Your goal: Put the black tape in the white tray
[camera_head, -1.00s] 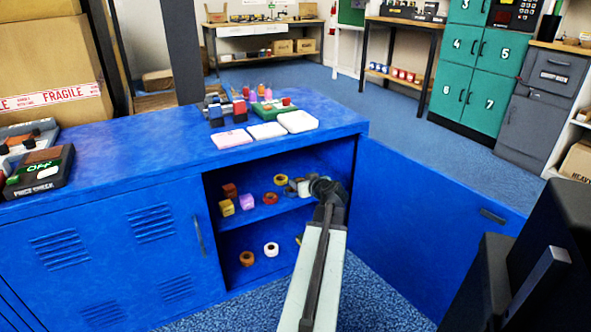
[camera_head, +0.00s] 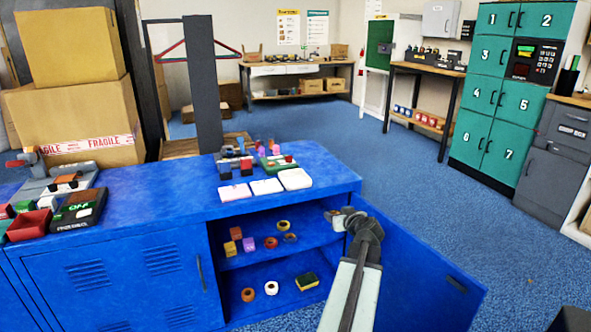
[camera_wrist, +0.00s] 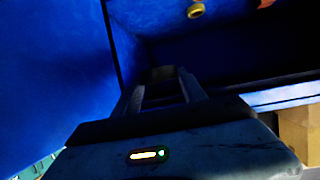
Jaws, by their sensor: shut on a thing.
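My gripper (camera_head: 338,217) is at the right side of the blue cabinet's opening, beside the open door. In the wrist view its fingers (camera_wrist: 163,88) are closed on a small dark thing (camera_wrist: 163,73), which appears to be the black tape; its shape is hard to make out. Three flat pale trays stand in a row on the cabinet top: a left one (camera_head: 235,192), a middle one (camera_head: 267,187) and a right one (camera_head: 295,179). The right one looks whitest, but their tints are hard to tell apart. They are left of and above my gripper.
The blue cabinet (camera_head: 130,240) has its right door (camera_head: 420,265) swung open. Several tape rolls and small boxes lie on its upper shelf; an orange roll (camera_head: 248,295), a white roll (camera_head: 271,288) and a yellow-black block (camera_head: 307,281) lie below. Small goods crowd behind the trays.

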